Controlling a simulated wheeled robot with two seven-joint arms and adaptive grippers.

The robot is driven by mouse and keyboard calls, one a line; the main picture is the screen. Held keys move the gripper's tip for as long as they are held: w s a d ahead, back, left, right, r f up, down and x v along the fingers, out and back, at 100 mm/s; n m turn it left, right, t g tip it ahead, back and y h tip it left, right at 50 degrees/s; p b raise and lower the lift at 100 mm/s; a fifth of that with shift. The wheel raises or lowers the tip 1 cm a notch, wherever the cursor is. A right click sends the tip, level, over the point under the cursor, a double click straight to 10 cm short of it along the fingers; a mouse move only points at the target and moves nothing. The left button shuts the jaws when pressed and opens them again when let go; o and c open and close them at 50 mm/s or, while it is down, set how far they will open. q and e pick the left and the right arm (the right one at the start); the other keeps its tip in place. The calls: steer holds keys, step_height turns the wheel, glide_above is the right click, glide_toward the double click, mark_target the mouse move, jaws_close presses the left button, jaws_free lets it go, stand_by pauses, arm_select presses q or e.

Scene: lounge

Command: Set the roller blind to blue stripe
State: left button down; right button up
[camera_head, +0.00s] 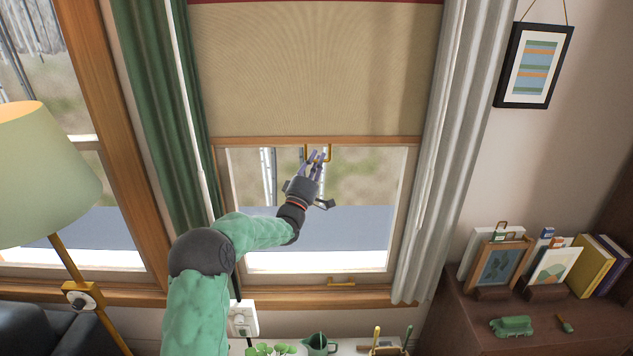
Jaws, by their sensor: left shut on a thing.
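The tan roller blind (315,68) hangs over the upper part of the middle window. A dark red stripe (320,2) crosses it at the top edge of the view. No blue stripe shows on the blind. Its wooden bottom bar (260,140) is level, with a U-shaped brass pull (329,152) hanging below. My left gripper (317,157) is at the pull, its fingers shut on it; the fingers partly hide the pull. My right gripper is not in view.
A green curtain (160,90) and a grey-white curtain (440,150) flank the window. A floor lamp (45,175) stands at left. A brown cabinet (460,325) with frames and books is at right. A low white surface with a plant and green jug (318,345) is below.

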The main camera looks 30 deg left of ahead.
mark_target(319, 143)
arm_select(q)
steer(key=shift+r, duration=1.95)
steer(key=c, duration=1.2)
jaws_free()
steer(key=shift+a, duration=0.1)
steer(key=shift+f, duration=0.1)
steer(key=v, duration=1.2)
